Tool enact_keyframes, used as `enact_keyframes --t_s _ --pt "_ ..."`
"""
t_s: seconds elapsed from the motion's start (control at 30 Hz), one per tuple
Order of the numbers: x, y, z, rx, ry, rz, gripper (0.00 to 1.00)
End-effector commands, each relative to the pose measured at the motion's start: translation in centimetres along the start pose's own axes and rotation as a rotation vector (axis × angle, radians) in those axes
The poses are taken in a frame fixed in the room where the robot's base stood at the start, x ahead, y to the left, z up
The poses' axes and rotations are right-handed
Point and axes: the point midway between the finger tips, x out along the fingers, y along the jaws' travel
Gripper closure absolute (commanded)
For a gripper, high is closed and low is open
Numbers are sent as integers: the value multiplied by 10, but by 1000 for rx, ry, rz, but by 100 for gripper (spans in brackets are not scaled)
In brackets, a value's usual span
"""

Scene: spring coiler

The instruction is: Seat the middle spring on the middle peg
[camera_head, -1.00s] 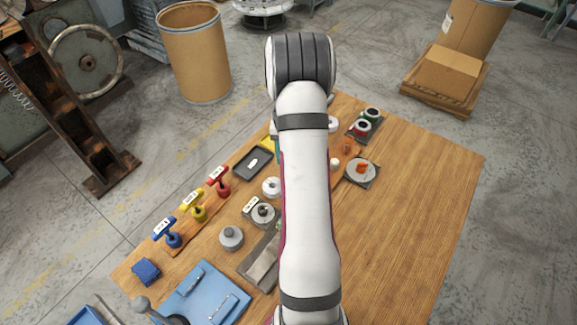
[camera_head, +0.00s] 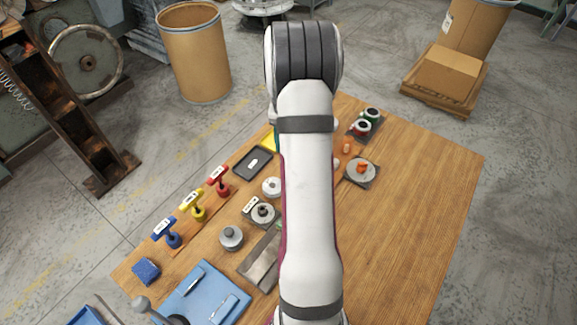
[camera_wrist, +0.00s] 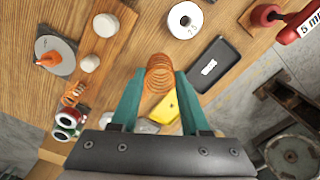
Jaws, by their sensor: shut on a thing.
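My gripper (camera_wrist: 160,88) has teal fingers and is shut on a copper-coloured coil spring (camera_wrist: 159,70). The spring sits between the fingertips and sticks out past them, apparently above the wooden table. Another orange coil (camera_wrist: 72,93) lies at the left in the wrist view, and shows in the head view (camera_head: 347,146). A grey round plate (camera_wrist: 66,50) with an orange piece (camera_wrist: 50,58) on it is farther left. I cannot make out which part is the middle peg. In the head view my arm hides the gripper and the held spring.
A black tray (camera_wrist: 226,58) and a white ring (camera_wrist: 185,20) lie right of the spring in the wrist view. Two white round pieces (camera_wrist: 106,25) (camera_wrist: 90,64) are left. Red, yellow and blue T-handles (camera_head: 194,205) stand along the table's left edge. The table's right side (camera_head: 410,210) is clear.

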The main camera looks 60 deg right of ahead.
Motion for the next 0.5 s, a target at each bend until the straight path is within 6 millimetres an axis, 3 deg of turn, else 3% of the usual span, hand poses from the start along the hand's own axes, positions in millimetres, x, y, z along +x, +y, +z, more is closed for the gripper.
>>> enact_keyframes --t_s 0.17,0.4,0.5 --pt "-6 20 -7 5 1 1 86" --pt "-32 101 -22 7 2 1 86" --pt "-38 123 -23 4 1 1 86"
